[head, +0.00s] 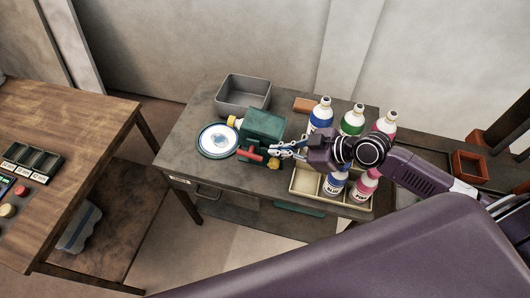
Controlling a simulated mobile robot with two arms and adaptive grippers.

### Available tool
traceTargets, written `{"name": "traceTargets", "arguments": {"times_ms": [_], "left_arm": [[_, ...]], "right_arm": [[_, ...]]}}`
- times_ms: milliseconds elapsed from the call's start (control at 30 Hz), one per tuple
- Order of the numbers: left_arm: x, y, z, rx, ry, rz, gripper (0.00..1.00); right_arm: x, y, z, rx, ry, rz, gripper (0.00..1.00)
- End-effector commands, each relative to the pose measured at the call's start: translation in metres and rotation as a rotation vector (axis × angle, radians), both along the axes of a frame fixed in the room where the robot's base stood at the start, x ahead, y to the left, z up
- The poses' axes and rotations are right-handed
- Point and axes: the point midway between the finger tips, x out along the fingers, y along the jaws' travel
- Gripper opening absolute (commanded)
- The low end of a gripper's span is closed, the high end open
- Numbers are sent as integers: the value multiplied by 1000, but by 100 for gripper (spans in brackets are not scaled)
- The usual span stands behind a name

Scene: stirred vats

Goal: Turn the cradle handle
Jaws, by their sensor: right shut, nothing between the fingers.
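The green cradle (266,122) stands on the dark table, left of its middle. Its red handle (250,155) is on the front side, low down. A yellow knob-like part (232,121) shows at the cradle's left end. My right gripper (274,152) reaches in from the right, its fingertips just right of the red handle. It is shut with nothing held. I cannot tell whether the fingertips touch the handle or the cradle. My left gripper is not in view.
A round white-and-blue dish (218,140) lies left of the cradle, a grey bin (243,92) behind it. Blue, green (352,120) and pink-labelled bottles stand right, around a divided tray (304,180). A reddish box (469,163) is far right; a wooden table (90,118) left.

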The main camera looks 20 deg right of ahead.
Motion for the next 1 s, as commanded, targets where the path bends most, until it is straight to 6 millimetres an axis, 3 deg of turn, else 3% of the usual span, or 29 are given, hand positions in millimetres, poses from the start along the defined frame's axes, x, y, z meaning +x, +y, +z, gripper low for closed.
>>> {"name": "traceTargets", "arguments": {"times_ms": [267, 533, 1000], "left_arm": [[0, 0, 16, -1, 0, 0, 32], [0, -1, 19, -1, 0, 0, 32], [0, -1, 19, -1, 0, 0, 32]], "right_arm": [[26, 28, -22, 4, 1, -2, 0], [33, 28, -55, -1, 3, -1, 0], [35, 28, -64, -1, 1, 1, 0]]}}
